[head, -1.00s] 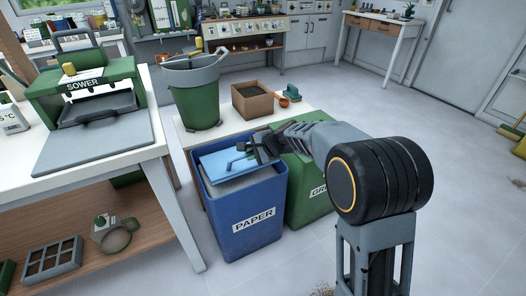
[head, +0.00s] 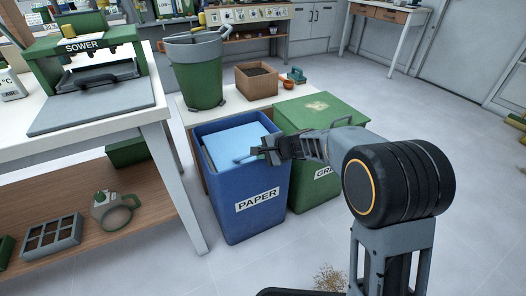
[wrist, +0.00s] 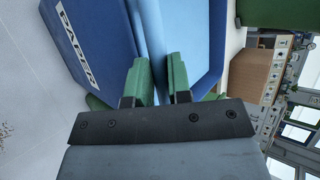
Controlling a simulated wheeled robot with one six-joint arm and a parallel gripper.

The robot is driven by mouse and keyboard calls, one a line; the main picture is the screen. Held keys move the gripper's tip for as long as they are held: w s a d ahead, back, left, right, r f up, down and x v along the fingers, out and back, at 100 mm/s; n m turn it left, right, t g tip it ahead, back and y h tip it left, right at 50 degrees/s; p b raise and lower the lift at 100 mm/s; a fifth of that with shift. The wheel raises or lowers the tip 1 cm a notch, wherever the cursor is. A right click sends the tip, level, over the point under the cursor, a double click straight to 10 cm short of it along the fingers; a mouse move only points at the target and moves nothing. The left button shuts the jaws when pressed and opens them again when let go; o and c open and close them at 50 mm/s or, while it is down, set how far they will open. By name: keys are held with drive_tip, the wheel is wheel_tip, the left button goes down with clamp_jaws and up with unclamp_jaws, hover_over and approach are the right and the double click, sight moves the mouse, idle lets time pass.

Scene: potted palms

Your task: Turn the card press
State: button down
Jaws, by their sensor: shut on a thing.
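My gripper (head: 264,150) is at the right side of the blue bin marked PAPER (head: 257,205), shut on the edge or handle of a light blue panel (head: 236,140) at the bin's mouth. In the wrist view the green fingertips (wrist: 160,75) stand either side of a narrow blue part, and the light blue panel (wrist: 195,35) fills the space behind. The exact grip is partly hidden. No thing is marked as a card press. A green machine marked SOWER (head: 82,46), with a grey plate in front, stands on the left bench, apart from my gripper.
A green bin (head: 312,112) with a closed lid stands right of the blue bin. A green bucket (head: 196,80) and a brown box (head: 256,78) stand on the low white table behind. A jug (head: 112,212) and a seed tray (head: 52,240) lie on the bench shelf.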

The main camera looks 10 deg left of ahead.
drive_tip(key=shift+s+a, duration=0.15)
drive_tip(key=shift+a, duration=0.05)
drive_tip(key=c, duration=1.3)
unclamp_jaws()
drive_tip(key=shift+a, duration=0.1)
drive_tip(key=shift+o, duration=1.2)
drive_tip(key=shift+d, duration=0.25)
drive_tip(key=shift+d+r, duration=0.1)
drive_tip(key=p+v, duration=0.4)
drive_tip(key=v, duration=0.9)
drive_tip(key=shift+d+r+p, duration=0.15)
drive_tip(key=shift+p, duration=0.25)
